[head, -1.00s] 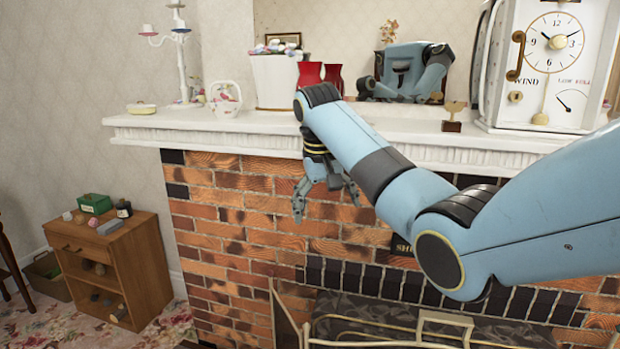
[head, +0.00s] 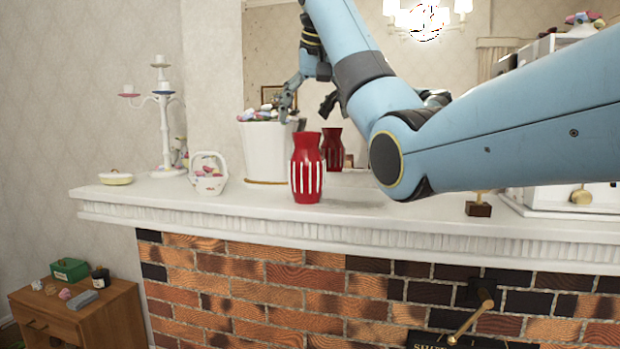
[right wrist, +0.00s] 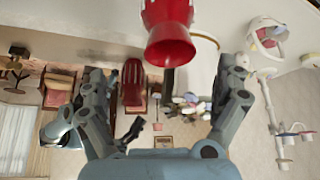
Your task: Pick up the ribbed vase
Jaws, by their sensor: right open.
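The ribbed vase (head: 306,172) is red with white vertical ribs and stands upright on the white mantel shelf. A red vase shape beside it looks like its mirror reflection (head: 336,148). My right gripper (head: 305,104) is open and empty, above the vase with its fingers pointing down, apart from it. In the right wrist view the vase (right wrist: 168,28) appears upside down at the top, its mouth towards the space between the open fingers of my right gripper (right wrist: 165,75). My left gripper is not in view.
A white planter (head: 265,155) with colourful contents stands close behind the vase on its left. Left of it are a floral basket (head: 208,172), a candelabra (head: 164,130) and a small dish (head: 116,178). A small trophy (head: 479,205) stands right. Bare shelf lies right of the vase.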

